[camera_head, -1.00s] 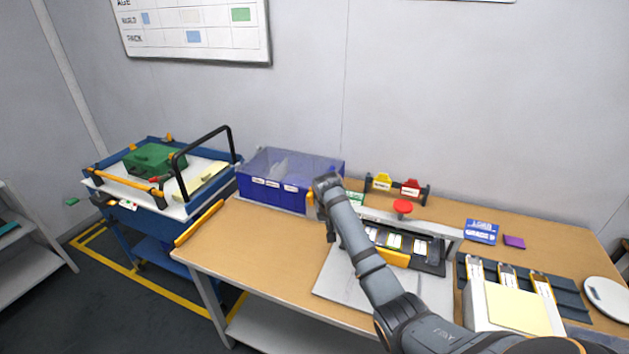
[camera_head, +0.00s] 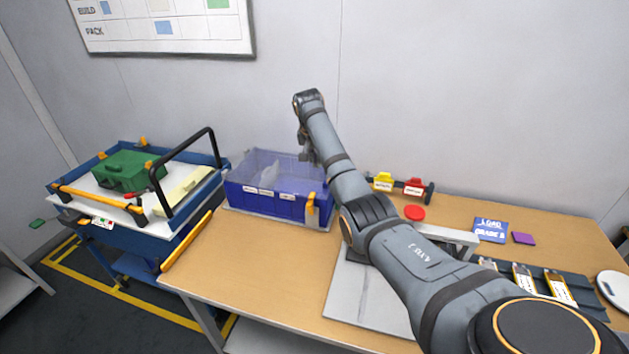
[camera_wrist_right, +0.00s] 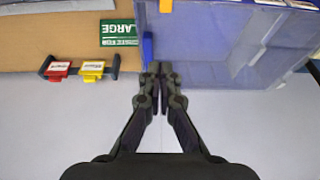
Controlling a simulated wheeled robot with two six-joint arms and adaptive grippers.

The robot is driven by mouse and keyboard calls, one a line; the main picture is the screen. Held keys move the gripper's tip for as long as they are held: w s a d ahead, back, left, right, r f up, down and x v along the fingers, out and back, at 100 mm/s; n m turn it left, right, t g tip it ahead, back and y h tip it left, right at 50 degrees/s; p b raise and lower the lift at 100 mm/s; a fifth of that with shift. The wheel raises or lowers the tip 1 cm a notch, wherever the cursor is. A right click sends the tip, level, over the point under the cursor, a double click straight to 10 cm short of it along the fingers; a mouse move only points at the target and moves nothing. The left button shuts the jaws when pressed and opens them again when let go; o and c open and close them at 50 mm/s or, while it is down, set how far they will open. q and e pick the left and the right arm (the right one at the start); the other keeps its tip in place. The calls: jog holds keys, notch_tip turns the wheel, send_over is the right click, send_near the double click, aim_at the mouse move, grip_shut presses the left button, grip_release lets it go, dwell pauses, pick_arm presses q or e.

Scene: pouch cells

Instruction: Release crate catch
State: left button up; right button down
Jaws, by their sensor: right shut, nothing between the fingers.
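The blue crate (camera_head: 265,203) with a see-through lid (camera_head: 262,167) stands at the left end of the bench; the lid looks down. Its orange catch (camera_head: 311,205) is at the right end of the front; whether it is fastened I cannot tell. My right gripper (camera_head: 307,158) is raised by the crate's right end, shut and empty. In the right wrist view, the closed fingertips (camera_wrist_right: 160,70) show over the lid's edge, apart from the orange catch (camera_wrist_right: 165,5) at the top. My left gripper is not in view.
Beside the crate are a green "LARGE" card (camera_wrist_right: 119,32) and a rack with a yellow block (camera_head: 383,181) and a red block (camera_head: 414,187). A red button (camera_head: 414,213) is right of my arm. A blue cart (camera_head: 115,222) stands left. The bench front (camera_head: 250,260) is clear.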

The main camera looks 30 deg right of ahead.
notch_tip(320, 180, down, 3)
jog(key=w, duration=0.2)
jog(key=p, duration=0.1)
send_over(315, 191)
jog(key=w+d, duration=0.1)
jog(key=d, duration=0.1)
jog(key=f, duration=0.4)
jog(key=shift+w+a+f, duration=0.15)
jog(key=shift+a+f, duration=0.05)
jog(key=shift+f, duration=0.05)
jog(key=b+x, duration=0.1)
jog(key=x, duration=0.2)
jog(key=shift+a, duration=0.1)
jog(key=shift+a+r+p, duration=0.2)
jog(key=shift+p, duration=0.35)
jog(key=shift+s+a+p, duration=0.2)
jog(key=shift+s+p, duration=0.15)
jog(key=shift+s+a+r+p, duration=0.1)
jog(key=shift+s+a+p, duration=0.45)
jog(key=shift+p, duration=0.15)
jog(key=shift+s+a+p, duration=0.35)
jog(key=shift+s+a, duration=0.05)
jog(key=shift+a, duration=0.2)
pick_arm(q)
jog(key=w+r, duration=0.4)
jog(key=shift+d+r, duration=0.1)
pick_arm(e)
jog(key=shift+s, duration=0.1)
